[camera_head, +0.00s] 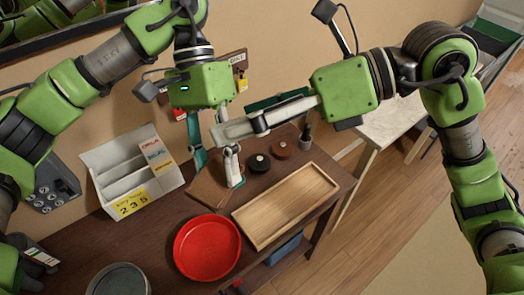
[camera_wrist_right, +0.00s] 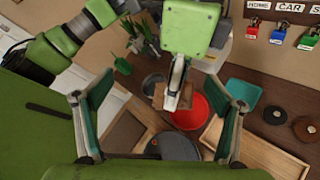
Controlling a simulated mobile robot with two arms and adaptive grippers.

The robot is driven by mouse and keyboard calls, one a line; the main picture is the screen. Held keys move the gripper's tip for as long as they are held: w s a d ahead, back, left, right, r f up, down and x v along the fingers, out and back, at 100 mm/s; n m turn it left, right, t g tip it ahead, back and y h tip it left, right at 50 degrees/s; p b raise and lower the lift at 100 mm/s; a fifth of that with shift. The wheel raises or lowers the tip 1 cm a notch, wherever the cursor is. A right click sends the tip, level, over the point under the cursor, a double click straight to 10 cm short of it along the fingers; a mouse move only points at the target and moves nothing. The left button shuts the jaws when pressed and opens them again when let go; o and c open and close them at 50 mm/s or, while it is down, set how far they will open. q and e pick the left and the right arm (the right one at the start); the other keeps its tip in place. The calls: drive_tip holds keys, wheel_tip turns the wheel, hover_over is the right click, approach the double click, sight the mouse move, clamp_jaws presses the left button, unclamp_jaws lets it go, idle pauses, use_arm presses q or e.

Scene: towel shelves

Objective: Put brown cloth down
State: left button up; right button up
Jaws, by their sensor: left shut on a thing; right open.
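The brown cloth (camera_head: 208,190) is a small flat brown piece at the lower end of my left gripper (camera_head: 217,168), above the dark brown table. Its outline is hard to tell from the tabletop in the head view. In the right wrist view the cloth (camera_wrist_right: 160,97) shows beside the left fingertips, in front of the red dish. My left gripper is shut on it, pointing down. My right gripper (camera_head: 262,118) is open and empty, pointing left, close to the left one. Its spread fingers (camera_wrist_right: 158,108) frame the right wrist view.
A red round dish (camera_head: 207,248), a wooden tray (camera_head: 284,208), two small round pieces (camera_head: 280,150) and a dark round pot (camera_head: 119,280) crowd the table. A white rack (camera_head: 130,172) stands at the left. Colored padlocks (camera_wrist_right: 277,36) hang on the wall. A pale table (camera_head: 390,125) is at right.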

sight(218, 178)
drive_tip(key=s+d+f+n+t+h, duration=0.2)
drive_tip(key=s+f+t+h, duration=0.1)
drive_tip(key=s+h, duration=0.25)
drive_tip(key=shift+y, duration=0.25)
drive_tip(key=x, duration=1.1)
drive_tip(key=shift+a+f, duration=0.1)
drive_tip(key=shift+f, duration=0.3)
drive_tip(key=c, duration=1.2)
use_arm(q)
drive_tip(key=o, duration=1.1)
drive_tip(key=shift+c, duration=0.2)
use_arm(e)
drive_tip(key=shift+o, duration=0.2)
